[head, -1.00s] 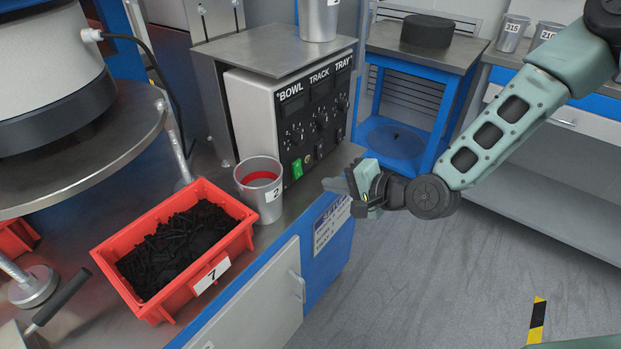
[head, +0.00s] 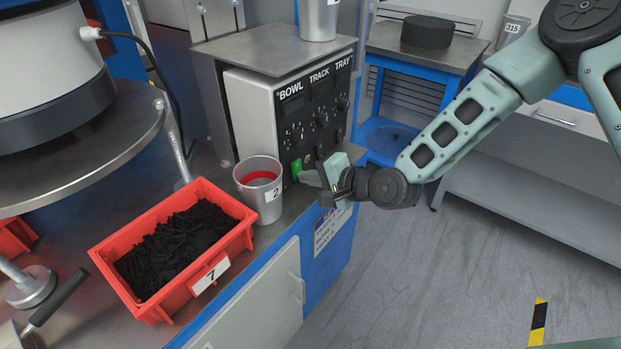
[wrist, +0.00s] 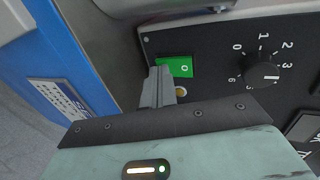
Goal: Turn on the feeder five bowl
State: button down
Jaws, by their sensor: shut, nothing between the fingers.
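The control box (head: 250,112) stands on the bench with BOWL, TRACK and TRAY labels on its black panel (head: 314,90). A green switch (head: 296,167) sits low in the BOWL column; it also shows in the wrist view (wrist: 176,67), marked with a round symbol. A black dial (wrist: 262,74) with numbers is to its right in the wrist view.
A grey cup labelled 2 (head: 262,200) stands left of my gripper, close to the panel. A red bin labelled 7 (head: 190,285) holds black parts. A metal cup (head: 318,18) stands on the shelf above the box. Open floor lies to the right.

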jog(key=shift+w+f, duration=0.1)
jog(key=shift+r+p, duration=0.8)
jog(key=shift+r, duration=0.1)
